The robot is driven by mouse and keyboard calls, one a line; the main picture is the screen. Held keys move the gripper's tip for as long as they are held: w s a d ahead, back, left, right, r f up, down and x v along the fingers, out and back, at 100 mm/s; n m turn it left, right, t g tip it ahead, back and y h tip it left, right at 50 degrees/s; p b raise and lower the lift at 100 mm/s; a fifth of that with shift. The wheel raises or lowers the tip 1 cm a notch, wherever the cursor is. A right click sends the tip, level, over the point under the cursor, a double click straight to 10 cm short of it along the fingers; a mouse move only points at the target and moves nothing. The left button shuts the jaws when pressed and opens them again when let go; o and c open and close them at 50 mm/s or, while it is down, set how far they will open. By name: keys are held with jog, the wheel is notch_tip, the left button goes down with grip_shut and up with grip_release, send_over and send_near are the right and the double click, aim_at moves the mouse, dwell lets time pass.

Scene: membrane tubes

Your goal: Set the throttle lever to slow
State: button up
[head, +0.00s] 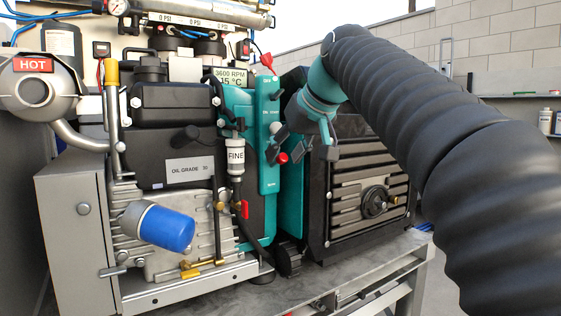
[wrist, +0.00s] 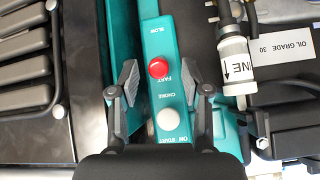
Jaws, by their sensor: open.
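The throttle lever's round red knob (wrist: 158,69) stands on a teal control panel (wrist: 150,38) beside the FAST label. The SLOW label is farther up the panel in the wrist view. A pale grey knob (wrist: 168,119) stands lower, by the CHOKE and START labels. My gripper (wrist: 158,79) is open, with one finger on each side of the red knob and no visible contact. In the head view, my gripper (head: 300,150) is in front of the teal panel (head: 268,100), and the red knob (head: 282,158) shows near a dark finger. The lever's stem is mostly hidden.
A blue cylinder (head: 157,226) and a silver muffler marked HOT (head: 40,92) are farther left. Hoses and fittings crowd the panel closely.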

aim_at(277, 162)
jog(key=shift+x, duration=1.25)
jog(key=shift+r, duration=0.1)
grip_shut()
